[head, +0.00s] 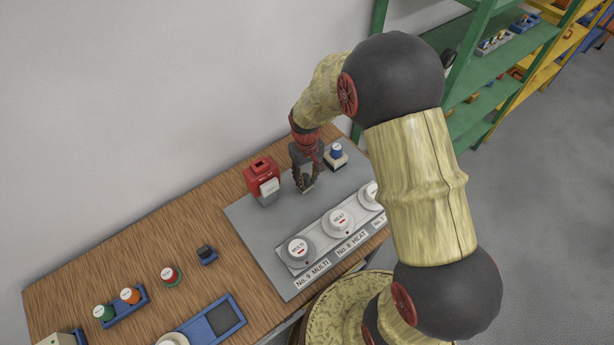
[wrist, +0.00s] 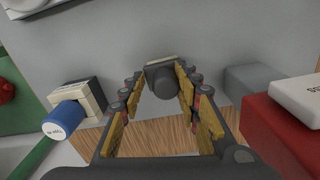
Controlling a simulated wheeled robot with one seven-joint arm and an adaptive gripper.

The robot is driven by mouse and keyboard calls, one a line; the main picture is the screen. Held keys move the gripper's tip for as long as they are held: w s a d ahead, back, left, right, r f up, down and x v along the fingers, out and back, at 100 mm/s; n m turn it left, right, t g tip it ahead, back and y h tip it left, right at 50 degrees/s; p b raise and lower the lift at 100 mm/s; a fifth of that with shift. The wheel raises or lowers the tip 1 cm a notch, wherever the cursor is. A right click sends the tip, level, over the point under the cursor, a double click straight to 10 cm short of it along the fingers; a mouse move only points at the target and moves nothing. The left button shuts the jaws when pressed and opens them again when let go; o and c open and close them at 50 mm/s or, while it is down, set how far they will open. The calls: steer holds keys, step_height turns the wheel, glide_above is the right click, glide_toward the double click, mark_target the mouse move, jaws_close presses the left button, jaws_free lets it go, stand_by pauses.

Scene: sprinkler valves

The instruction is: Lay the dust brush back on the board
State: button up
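The dust brush (wrist: 162,80) appears as a dark block with a rounded dark grip and a thin cream edge, between my fingertips in the wrist view. My gripper (head: 306,182) points down over the grey board (head: 262,227), between the red box and the blue-capped block. In the wrist view its yellow-padded fingers (wrist: 162,84) close in on both sides of the brush and appear to touch it. The brush is at or just above the board's surface; I cannot tell whether it touches. In the head view the fingers mostly hide it.
A red box with a white tag (head: 262,180) stands left of my gripper. A cream block with a blue cap (head: 336,155) stands to its right. Round white valve covers (head: 298,249) line the board's front. Coloured caps (head: 130,296) sit on the wooden table.

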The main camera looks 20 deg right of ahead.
steer(key=shift+o, duration=0.4)
step_height(320, 180, up, 12)
steer(key=p, duration=0.1)
steer(key=shift+r+p, duration=0.2)
steer(key=shift+p, duration=0.2)
steer(key=shift+o, duration=1)
steer(key=shift+a, duration=0.1)
steer(key=o, duration=1.4)
step_height(320, 180, up, 12)
glide_above(306, 176)
